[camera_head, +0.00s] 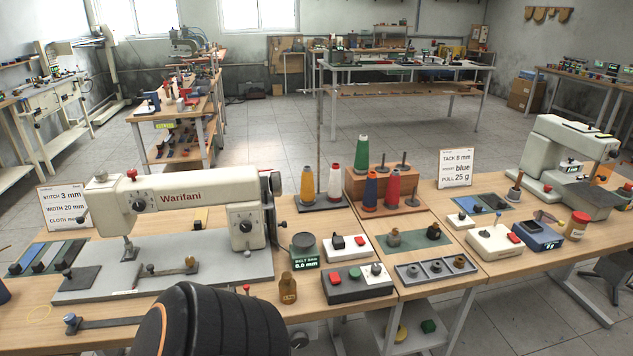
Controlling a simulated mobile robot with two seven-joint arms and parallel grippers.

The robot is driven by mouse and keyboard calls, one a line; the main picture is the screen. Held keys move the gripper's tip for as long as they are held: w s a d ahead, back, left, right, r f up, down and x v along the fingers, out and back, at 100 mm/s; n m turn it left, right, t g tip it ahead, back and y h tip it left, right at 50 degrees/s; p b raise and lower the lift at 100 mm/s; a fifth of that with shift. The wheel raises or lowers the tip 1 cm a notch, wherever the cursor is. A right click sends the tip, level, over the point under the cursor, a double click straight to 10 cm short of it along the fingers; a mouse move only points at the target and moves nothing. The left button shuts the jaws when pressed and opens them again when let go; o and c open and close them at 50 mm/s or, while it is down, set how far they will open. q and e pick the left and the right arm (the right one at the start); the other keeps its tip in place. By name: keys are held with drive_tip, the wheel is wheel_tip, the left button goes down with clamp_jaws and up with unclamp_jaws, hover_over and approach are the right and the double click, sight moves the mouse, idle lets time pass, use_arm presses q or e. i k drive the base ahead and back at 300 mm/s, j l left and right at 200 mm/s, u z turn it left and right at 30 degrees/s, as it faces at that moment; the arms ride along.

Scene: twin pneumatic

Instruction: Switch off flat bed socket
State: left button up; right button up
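The flat bed sewing machine (165,197), cream with "Warifani" in red, stands on the left table on a grey bed plate (210,262). Right of it lies a small white box (331,255) with a black plug-like piece (338,242) and a red switch (359,241); it looks like the socket. Whether the switch is on or off is too small to tell. Neither gripper shows. A large black ribbed part, apparently mine, fills the bottom left and hides the table edge there.
Thread cones (361,155) rise behind. A grey tray (436,271) lies to the right. A similar white box with a red switch (495,244) sits by the right-hand machine (570,160).

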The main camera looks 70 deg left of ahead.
sight(359, 239)
drive_tip(key=u, duration=1.95)
